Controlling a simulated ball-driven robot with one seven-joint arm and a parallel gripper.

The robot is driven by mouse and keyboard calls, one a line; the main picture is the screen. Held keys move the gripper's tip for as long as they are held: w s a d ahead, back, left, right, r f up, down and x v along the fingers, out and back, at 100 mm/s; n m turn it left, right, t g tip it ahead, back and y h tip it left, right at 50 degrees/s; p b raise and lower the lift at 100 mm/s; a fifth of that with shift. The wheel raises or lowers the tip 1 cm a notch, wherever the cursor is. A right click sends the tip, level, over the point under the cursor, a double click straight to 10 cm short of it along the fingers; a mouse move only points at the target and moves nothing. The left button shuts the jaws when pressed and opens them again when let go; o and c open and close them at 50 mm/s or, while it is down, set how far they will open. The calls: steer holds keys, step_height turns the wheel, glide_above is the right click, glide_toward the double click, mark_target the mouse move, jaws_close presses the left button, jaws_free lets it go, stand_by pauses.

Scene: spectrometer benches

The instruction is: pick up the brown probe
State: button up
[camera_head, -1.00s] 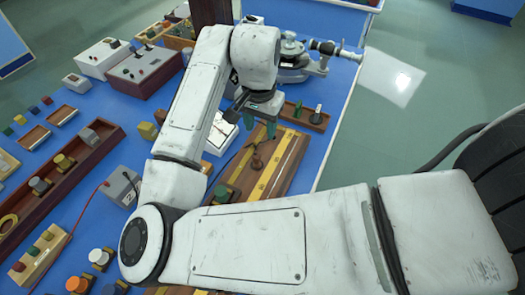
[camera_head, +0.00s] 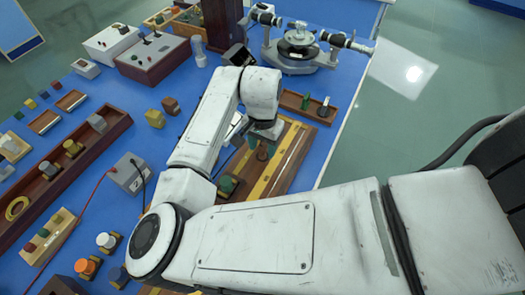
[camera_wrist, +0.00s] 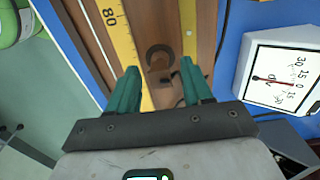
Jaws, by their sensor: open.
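The brown probe (camera_wrist: 158,57) stands on the wooden board in the wrist view, just ahead of and between my fingertips. It looks round from above, with a small dark part beside it. In the head view the probe (camera_head: 263,153) is small and partly hidden by my gripper. My gripper (camera_wrist: 160,68) is open, its two green fingers apart with nothing held between them. In the head view my gripper (camera_head: 259,142) points down over the board at the probe. I cannot tell whether a finger touches it.
The wooden board (camera_head: 288,160) carries a yellow scale (camera_wrist: 117,35). A white dial meter (camera_wrist: 284,68) stands close on the right in the wrist view. A spectrometer (camera_head: 298,50) and a wooden tray (camera_head: 295,101) with small items stand beyond the board.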

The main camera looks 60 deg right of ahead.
steer(key=shift+f, duration=0.5)
jaws_close()
